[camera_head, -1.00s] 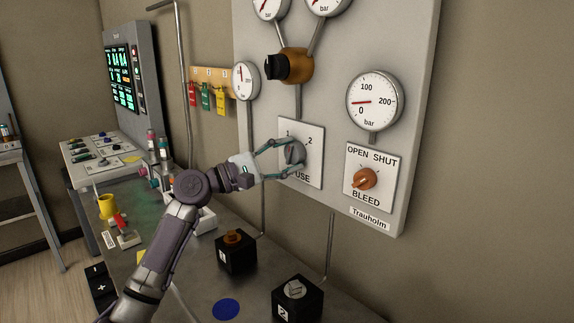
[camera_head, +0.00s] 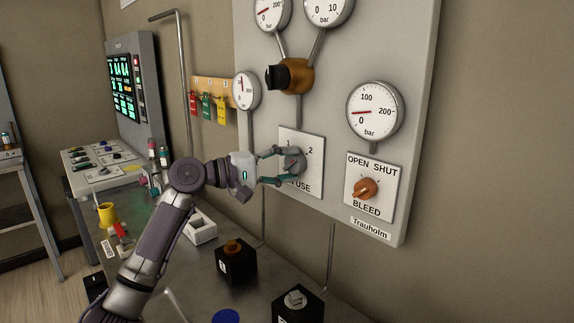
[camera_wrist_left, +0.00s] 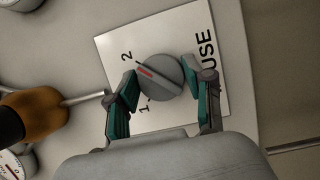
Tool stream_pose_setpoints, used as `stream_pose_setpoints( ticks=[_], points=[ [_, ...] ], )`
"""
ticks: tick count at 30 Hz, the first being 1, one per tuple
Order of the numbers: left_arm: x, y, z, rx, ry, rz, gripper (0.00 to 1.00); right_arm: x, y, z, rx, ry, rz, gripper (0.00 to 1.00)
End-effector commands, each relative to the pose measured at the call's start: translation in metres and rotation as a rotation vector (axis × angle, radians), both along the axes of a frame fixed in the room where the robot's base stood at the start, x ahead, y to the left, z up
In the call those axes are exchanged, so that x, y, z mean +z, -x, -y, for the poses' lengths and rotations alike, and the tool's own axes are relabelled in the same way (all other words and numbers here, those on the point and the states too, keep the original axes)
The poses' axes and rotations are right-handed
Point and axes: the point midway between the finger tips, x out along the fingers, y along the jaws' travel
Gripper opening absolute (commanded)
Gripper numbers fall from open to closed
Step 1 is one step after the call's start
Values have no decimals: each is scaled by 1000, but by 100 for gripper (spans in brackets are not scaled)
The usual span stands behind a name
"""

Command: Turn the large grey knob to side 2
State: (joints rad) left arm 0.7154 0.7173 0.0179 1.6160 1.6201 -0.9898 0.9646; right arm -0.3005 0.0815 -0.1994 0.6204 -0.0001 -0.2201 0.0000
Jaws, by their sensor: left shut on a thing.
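The large grey knob (camera_wrist_left: 163,82) sits on a white plate (camera_wrist_left: 218,75) marked 1, 2 and a word ending in USE. In the left wrist view its red mark points close to the tick beside the 2, seemingly a little short of it. My left gripper (camera_wrist_left: 160,84) has one finger on each side of the knob and is shut on it. In the head view the left gripper (camera_head: 283,167) reaches the knob (camera_head: 293,161) from the left and partly covers it and the plate (camera_head: 313,183). My right gripper is not in view.
An orange BLEED knob (camera_head: 366,188) is to the right, below a gauge (camera_head: 375,111). An orange valve with a black handle (camera_head: 297,76) is above. Black boxes (camera_head: 236,262) stand on the bench below. The panel between the plates is clear.

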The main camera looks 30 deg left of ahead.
Motion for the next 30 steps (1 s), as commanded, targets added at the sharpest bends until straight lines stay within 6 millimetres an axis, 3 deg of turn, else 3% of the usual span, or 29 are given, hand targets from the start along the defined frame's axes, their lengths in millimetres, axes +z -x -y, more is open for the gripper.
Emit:
stream_pose_setpoints(
  ticks=[11, 12, 16, 26, 30],
  points=[
    [-2, 0, 1, -2, -8, -1, 17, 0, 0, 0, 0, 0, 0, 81],
    [-2, 0, 1, -2, -8, -1, 57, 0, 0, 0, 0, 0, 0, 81],
    [-1, 0, 1, -2, -7, 0, 77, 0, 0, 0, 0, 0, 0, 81],
    [0, 1, -1, 0, -5, 0, 77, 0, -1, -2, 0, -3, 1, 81],
    [-1, 11, -10, 1, -6, -1, 77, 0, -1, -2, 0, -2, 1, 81]
  ],
)
